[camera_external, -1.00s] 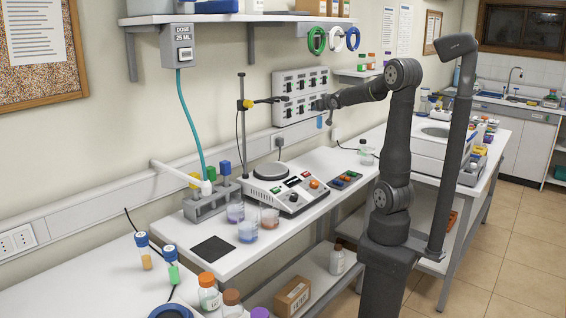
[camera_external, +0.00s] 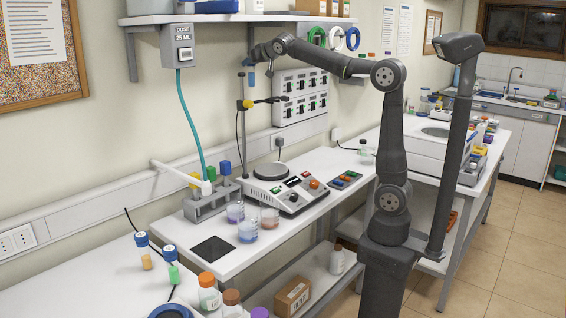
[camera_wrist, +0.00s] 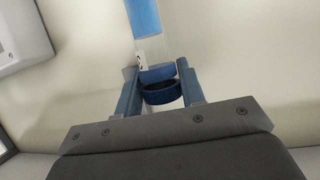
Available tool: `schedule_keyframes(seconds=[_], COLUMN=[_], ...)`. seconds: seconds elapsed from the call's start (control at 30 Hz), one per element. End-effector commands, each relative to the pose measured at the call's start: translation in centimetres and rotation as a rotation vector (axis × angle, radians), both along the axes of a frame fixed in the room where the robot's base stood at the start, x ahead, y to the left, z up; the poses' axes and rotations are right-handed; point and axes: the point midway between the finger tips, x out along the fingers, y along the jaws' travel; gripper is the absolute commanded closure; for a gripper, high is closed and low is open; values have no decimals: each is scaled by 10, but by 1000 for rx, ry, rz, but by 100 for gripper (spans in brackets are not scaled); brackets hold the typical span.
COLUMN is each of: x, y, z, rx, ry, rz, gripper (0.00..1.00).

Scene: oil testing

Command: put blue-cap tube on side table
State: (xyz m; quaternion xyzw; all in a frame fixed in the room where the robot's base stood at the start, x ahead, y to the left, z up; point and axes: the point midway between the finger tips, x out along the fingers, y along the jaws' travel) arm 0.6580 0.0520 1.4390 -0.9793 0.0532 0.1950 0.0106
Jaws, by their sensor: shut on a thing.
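My gripper (camera_external: 250,64) is raised in front of the wall, above the stand's rod and left of the grey switch panel. In the wrist view my gripper (camera_wrist: 160,88) is shut on a tube with a blue cap (camera_wrist: 163,94). The tube's blue part (camera_wrist: 144,16) extends toward the top of the picture. The held tube (camera_external: 251,77) shows only as a small blue shape in the external view. Two other blue-topped tubes, one amber (camera_external: 146,262) and one green (camera_external: 173,275), stand at the lower left. Which surface is the side table I cannot tell.
The middle bench (camera_external: 290,242) holds a hotplate (camera_external: 277,191), a tube rack (camera_external: 212,200), several beakers and a clamp stand (camera_external: 242,130). A white table (camera_external: 95,285) is at lower left. Another bench (camera_external: 425,185) carries equipment at right. A shelf (camera_external: 230,18) is above.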

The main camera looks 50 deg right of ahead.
Motion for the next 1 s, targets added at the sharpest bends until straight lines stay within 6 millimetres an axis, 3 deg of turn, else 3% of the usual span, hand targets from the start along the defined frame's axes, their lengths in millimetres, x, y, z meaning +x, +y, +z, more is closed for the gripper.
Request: schedule_keyframes(seconds=[0.07, 0.27, 0.5, 0.7, 0.9, 1.0], x=[0, -18, -53, -84, -111, -104], y=[36, 106, 194, 250, 292, 323], z=[16, 7, -1, -5, -9, -29], rx=[2, -2, -2, -1, -2, -3], ry=[-3, 0, 0, 0, 1, 4], rz=[60, 106, 159, 188, 210, 254], gripper=[91, 91, 91, 91, 91, 91])
